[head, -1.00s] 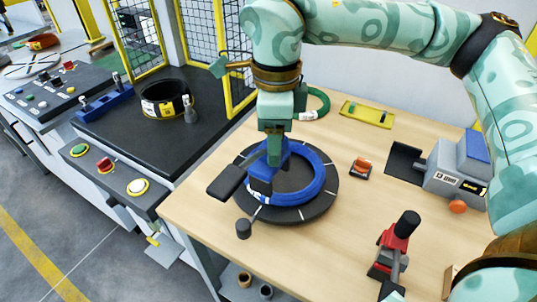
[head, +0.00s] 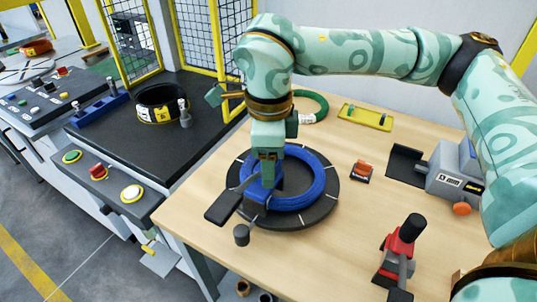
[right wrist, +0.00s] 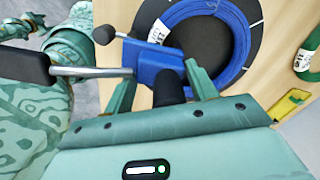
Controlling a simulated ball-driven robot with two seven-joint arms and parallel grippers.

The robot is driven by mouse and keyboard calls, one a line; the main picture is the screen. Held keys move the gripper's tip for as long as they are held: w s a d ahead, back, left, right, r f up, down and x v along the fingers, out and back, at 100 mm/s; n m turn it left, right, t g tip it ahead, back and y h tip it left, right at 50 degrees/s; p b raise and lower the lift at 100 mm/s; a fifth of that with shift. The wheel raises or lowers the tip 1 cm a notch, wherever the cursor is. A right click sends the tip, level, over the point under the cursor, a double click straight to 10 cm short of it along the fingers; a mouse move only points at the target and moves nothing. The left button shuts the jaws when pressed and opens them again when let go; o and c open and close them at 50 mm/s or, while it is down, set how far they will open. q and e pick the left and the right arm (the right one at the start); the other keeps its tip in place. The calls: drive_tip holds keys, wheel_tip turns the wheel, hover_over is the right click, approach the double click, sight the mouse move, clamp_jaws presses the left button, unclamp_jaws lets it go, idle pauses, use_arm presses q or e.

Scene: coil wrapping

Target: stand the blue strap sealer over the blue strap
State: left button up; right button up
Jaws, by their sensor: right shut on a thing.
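The blue strap sealer (head: 257,198), with a long black handle (head: 223,207), is in my right gripper (head: 264,172) at the near-left side of a blue coil (head: 318,187). In the right wrist view, my fingers (right wrist: 163,88) are closed around the sealer (right wrist: 152,58), and its handle sticks out left on a metal rod. The sealer overlaps the coil's edge in both views; I cannot tell whether it touches the coil. The coil lies flat on a dark round turntable (head: 330,206). I cannot tell a separate blue strap from the coil. My left gripper is not in view.
A green coil (head: 317,106) and a yellow tray (head: 366,117) lie behind. An orange-topped item (head: 361,171), a red and black tool (head: 402,250) and a grey machine (head: 450,175) are to the right.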

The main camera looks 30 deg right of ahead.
drive_tip(key=o, duration=1.4)
use_arm(q)
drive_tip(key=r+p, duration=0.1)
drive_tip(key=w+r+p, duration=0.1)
drive_tip(key=p, duration=0.1)
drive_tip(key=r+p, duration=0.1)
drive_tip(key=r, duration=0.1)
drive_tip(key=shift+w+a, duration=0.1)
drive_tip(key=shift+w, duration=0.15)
use_arm(e)
wheel_tip(320, 180, up, 13)
drive_tip(key=shift+r, duration=0.1)
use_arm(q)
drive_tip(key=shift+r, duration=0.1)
